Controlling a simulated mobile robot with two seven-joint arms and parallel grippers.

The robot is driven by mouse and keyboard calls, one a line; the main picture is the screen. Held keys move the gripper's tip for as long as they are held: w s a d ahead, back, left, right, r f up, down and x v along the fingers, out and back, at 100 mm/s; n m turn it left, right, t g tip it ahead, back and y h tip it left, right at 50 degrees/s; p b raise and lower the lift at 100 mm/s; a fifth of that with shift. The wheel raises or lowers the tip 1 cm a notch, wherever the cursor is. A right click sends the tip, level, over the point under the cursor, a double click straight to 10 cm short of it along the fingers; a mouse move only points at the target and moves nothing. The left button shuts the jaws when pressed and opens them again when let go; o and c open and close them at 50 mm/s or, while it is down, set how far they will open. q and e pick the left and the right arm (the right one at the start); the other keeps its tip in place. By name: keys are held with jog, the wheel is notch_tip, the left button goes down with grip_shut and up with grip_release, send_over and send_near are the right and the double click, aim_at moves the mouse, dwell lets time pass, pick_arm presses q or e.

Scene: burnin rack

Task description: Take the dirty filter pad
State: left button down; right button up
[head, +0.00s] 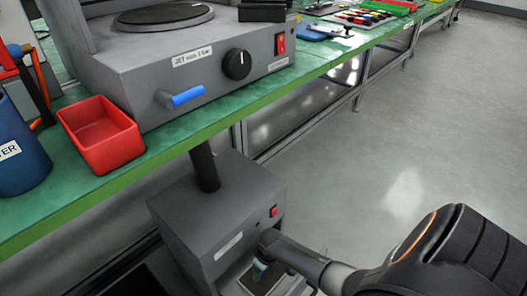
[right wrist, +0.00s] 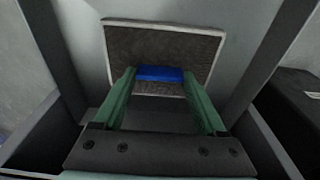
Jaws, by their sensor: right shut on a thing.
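The dirty filter pad (right wrist: 120,45) is a dark grey-brown square with a pale rim in the right wrist view. A blue tab (right wrist: 160,73) sticks out from its face. My right gripper (right wrist: 160,80) has its two green fingers on either side of the tab and is shut on it. In the head view my right gripper (head: 263,262) is at the front of a grey box unit (head: 215,215) under the bench. The pad is hard to make out there because my arm covers much of that spot. My left gripper is not in view.
The green bench (head: 240,112) overhangs the box unit, and a black pipe (head: 204,167) rises from it. On the bench are a grey machine with a blue-handled lever (head: 187,96), a red bin (head: 100,135) and a blue cup (head: 20,150). The floor (head: 420,130) at right is clear.

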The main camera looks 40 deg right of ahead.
grip_shut()
